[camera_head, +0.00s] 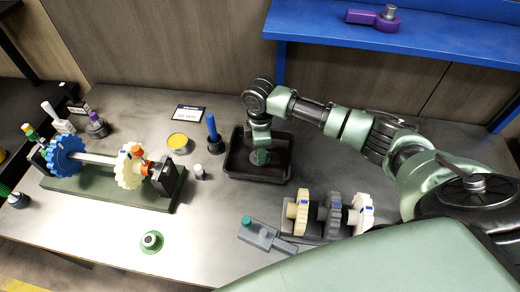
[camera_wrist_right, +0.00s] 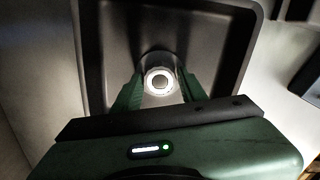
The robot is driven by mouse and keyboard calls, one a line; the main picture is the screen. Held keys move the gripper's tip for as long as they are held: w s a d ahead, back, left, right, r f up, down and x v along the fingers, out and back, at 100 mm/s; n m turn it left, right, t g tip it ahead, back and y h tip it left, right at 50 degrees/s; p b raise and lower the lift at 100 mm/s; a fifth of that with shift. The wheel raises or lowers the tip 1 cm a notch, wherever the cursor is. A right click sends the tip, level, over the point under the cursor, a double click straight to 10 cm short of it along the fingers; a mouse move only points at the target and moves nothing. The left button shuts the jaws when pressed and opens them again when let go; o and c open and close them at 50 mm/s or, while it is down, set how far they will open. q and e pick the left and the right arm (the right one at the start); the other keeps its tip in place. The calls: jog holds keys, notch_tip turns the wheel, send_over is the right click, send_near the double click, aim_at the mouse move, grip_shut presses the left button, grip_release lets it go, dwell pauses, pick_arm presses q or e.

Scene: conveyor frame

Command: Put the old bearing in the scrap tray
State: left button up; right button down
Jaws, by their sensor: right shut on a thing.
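The black scrap tray (camera_head: 230,168) stands near the middle of the table, and its wall also shows in the right wrist view (camera_wrist_right: 92,60). My right gripper (camera_head: 260,157) points down inside the tray's outline. It is shut on a round metal ring, the bearing (camera_wrist_right: 160,82), which sits between the fingertips in the wrist view. The tray floor shows behind the ring; I cannot tell whether the ring touches it. In the head view the bearing is mostly hidden by the gripper. My left gripper is not in view.
Left of the tray are a blue upright tool (camera_head: 213,133), a yellow-topped tin (camera_head: 178,142) and a shaft stand with a blue gear (camera_head: 66,152). Several gears stand on a rack (camera_head: 333,212) at right. A green ring piece (camera_head: 151,242) lies in front. A blue shelf (camera_head: 440,40) is behind.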

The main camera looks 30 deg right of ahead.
jog(key=shift+f, duration=0.1)
jog(key=c, duration=0.8)
grip_release()
notch_tip(320, 180, up, 12)
jog(key=b, duration=0.1)
